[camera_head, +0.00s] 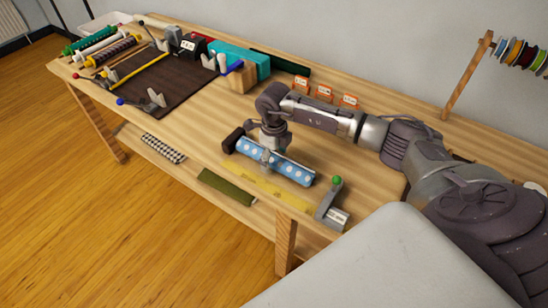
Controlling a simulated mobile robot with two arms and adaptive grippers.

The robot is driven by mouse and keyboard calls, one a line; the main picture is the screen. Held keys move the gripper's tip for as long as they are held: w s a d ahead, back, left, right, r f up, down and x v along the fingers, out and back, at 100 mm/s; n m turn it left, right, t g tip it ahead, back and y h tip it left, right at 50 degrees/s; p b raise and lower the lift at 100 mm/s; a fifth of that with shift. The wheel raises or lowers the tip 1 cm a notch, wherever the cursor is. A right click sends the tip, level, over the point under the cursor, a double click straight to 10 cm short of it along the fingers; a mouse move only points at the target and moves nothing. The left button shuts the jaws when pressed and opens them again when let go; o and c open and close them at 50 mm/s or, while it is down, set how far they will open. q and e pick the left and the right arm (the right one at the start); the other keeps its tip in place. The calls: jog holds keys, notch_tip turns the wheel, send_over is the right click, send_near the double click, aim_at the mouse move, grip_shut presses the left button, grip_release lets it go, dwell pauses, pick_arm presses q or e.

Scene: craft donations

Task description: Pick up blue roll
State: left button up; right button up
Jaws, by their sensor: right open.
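The blue roll (292,170) with white dots lies on the wooden table, running from upper left to lower right. My right gripper (267,159) points down over the roll, left of its middle. Its jaws are open and its fingers are at the roll, hiding a small part of it. I cannot tell whether they touch it. My left gripper is not in view.
A dark brown block (232,139) is at the roll's left end. A yellow strip (265,188) lies in front, and a grey piece with a green knob (331,203) stands at right. Orange-framed tags (323,93) stand behind. A teal box (243,60) and dark mat (143,88) are farther left.

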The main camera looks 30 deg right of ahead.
jog(key=shift+f, duration=0.25)
jog(key=shift+r, duration=0.1)
jog(key=c, duration=1.4)
